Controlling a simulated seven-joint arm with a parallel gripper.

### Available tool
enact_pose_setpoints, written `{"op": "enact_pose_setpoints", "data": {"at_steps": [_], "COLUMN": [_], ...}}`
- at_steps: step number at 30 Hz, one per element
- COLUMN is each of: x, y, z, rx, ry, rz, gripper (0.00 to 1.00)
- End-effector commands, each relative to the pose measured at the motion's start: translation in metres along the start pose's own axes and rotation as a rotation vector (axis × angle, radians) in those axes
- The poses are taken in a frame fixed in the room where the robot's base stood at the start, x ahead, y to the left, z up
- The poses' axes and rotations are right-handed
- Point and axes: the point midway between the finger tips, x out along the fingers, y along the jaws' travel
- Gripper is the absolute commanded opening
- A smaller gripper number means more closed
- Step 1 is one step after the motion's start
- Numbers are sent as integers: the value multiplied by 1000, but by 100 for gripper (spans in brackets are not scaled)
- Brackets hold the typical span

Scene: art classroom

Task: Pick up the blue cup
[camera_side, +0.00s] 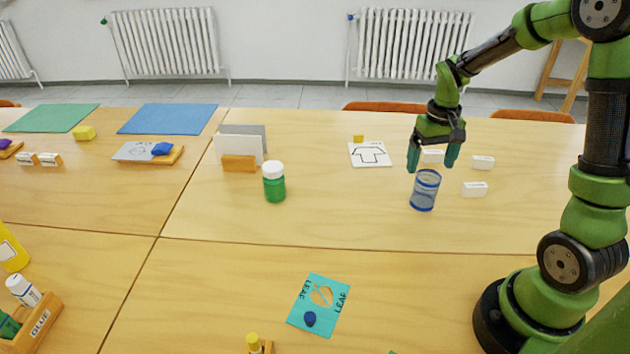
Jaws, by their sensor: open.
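The blue cup (424,190) is see-through and stands upright on the wooden table, right of the middle of the side view. My gripper (432,168) points down just above the cup. Its two dark teal fingers are spread apart, with the left one near the cup's rim on the left and the right one above and to the right. The fingertips look level with or slightly above the rim. I cannot tell whether they touch the cup or are in front of or behind it.
White erasers (474,189) lie close to the right of the cup. A drawing card (370,154) lies behind left. A green jar (274,182) with a white lid stands farther left, by an upright card holder (239,163). The table in front of the cup is clear down to a teal leaf card (333,294).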

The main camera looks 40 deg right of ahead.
Motion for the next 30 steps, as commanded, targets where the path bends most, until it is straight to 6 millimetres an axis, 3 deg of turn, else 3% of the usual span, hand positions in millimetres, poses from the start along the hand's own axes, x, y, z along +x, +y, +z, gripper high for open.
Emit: {"op": "enact_pose_setpoints", "data": {"at_steps": [7, 15, 24, 26, 30], "x": [19, 57, 63, 63, 63], "y": [-1, -2, -2, -2, -2], "z": [3, 9, 8, 8, 8], "rx": [1, 1, 1, 1, 1], "ry": [-2, -3, 1, 1, 1], "rz": [-1, 0, -1, -1, -1], "gripper": [90, 90, 90, 83, 62]}}
